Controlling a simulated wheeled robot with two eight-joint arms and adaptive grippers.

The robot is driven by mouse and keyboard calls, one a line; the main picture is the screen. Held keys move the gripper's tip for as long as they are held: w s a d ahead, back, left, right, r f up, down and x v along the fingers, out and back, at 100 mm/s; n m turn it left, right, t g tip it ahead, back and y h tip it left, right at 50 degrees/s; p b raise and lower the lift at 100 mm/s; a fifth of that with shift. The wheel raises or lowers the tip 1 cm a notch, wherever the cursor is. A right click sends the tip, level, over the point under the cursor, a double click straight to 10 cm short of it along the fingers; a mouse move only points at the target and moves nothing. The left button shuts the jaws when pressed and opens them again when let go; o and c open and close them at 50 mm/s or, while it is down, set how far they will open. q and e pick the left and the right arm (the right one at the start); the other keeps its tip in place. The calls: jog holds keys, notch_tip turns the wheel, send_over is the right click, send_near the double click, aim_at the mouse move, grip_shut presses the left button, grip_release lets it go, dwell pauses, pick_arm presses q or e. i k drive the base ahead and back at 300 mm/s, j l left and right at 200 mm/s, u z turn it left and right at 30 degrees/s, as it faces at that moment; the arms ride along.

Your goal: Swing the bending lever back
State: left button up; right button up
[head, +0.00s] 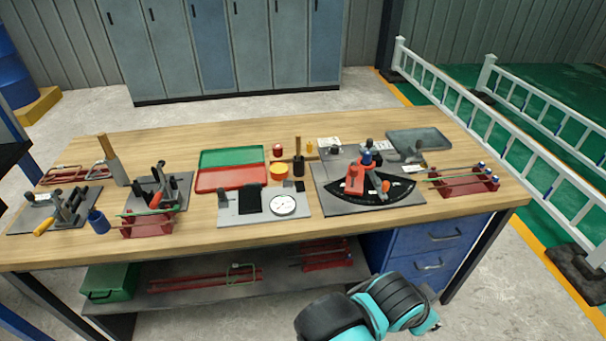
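The bending fixture stands on a dark grey base plate (326,197) at the right half of the workbench. It has a black arc-shaped scale (400,188) with white marks along its front. A red-orange part (354,182) and an orange grip (385,186) sit over the scale, below a blue-topped post (366,158). I cannot tell exactly which of these parts is the bending lever's handle. A teal and black section of my arm shows at the bottom, in front of the bench. Neither gripper is in view, and nothing of mine touches the fixture.
Left of the fixture lie a plate with a white dial (283,205) and a red tray (230,178). A red rack with rods (466,182) stands to its right. Clamp tools (158,190) stand further left. The wooden bench's (270,237) front edge is mostly clear.

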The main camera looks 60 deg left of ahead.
aim_at(354, 183)
jog(key=u, duration=1.75)
